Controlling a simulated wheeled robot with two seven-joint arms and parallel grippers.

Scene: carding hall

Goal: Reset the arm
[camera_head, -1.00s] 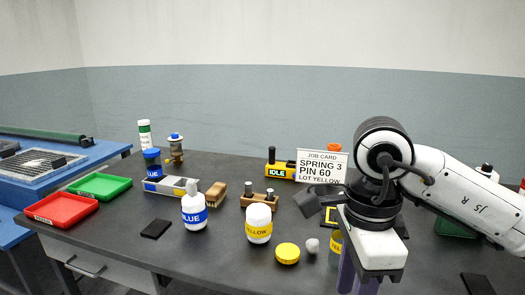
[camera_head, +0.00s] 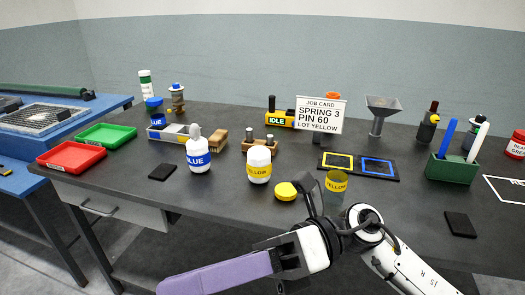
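My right arm comes in from the lower right, and its gripper (camera_head: 172,285) points left in front of the table's near edge. Its purple finger stretches left from the black and white wrist. Only one finger shows clearly, so I cannot tell how far apart the fingers are. I see nothing held in it. My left gripper is not in view.
On the dark table (camera_head: 230,200), a yellow-labelled jar (camera_head: 259,165), yellow lid (camera_head: 286,191) and yellow-banded cup (camera_head: 336,186) stand near the arm. Further back are a job card (camera_head: 320,115), funnel (camera_head: 381,110) and green pen holder (camera_head: 452,168). Floor shows at lower left.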

